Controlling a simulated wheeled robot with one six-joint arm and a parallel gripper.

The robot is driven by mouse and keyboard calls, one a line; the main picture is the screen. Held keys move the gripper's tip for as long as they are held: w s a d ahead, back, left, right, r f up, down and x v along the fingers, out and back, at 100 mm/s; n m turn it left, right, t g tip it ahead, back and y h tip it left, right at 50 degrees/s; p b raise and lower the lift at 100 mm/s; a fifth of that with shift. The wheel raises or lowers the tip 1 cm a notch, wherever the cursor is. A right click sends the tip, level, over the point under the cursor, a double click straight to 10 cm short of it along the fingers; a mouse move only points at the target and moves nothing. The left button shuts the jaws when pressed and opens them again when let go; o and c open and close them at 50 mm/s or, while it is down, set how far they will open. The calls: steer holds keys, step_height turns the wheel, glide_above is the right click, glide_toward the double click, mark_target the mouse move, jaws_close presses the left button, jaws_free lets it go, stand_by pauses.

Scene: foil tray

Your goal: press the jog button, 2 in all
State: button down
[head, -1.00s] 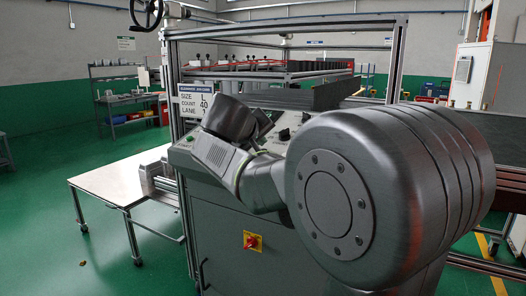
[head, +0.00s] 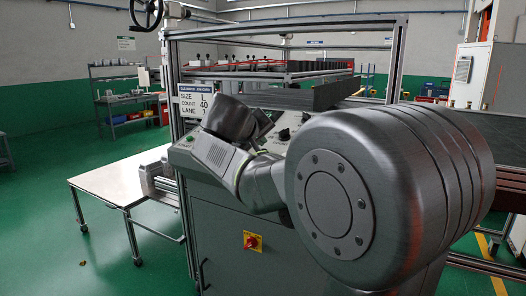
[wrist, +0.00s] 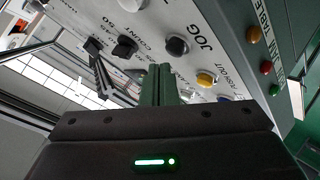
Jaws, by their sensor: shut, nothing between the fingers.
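The jog button (wrist: 177,46) is a dark round button in a silver rim, on the pale control panel (wrist: 150,14) beside the printed word JOG in the wrist view. My gripper (wrist: 157,70) is shut and empty, its two fingers together just below and left of the jog button in the picture. A small gap shows between the fingertips and the button in the picture; its depth is hard to judge. In the head view my arm covers much of the panel, and I cannot make out the jog button there.
A yellow push-out button (wrist: 206,78) sits close to the right of the fingers. A black selector knob (wrist: 125,47) is to their left. Red (wrist: 266,68) and green (wrist: 274,90) buttons lie farther right. A red switch (head: 252,241) is on the cabinet front.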

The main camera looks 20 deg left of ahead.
steer(key=shift+f, duration=0.1)
steer(key=shift+w+f+b, duration=0.15)
steer(key=shift+f+b, duration=0.15)
steer(key=shift+b, duration=0.15)
steer(key=shift+w+f+b, duration=0.1)
steer(key=shift+f+b, duration=0.4)
stand_by(0.4)
steer(key=shift+r, duration=0.1)
steer(key=shift+s+r+p, duration=0.25)
steer(key=shift+r+p, duration=0.25)
steer(key=shift+r, duration=0.3)
steer(key=shift+r, duration=0.1)
steer(key=r+p, duration=0.1)
steer(key=r, duration=0.1)
steer(key=s+r+p, duration=0.1)
steer(key=r+p, duration=0.1)
steer(key=shift+s+r, duration=0.2)
steer(key=shift+r, duration=0.1)
stand_by(2.5)
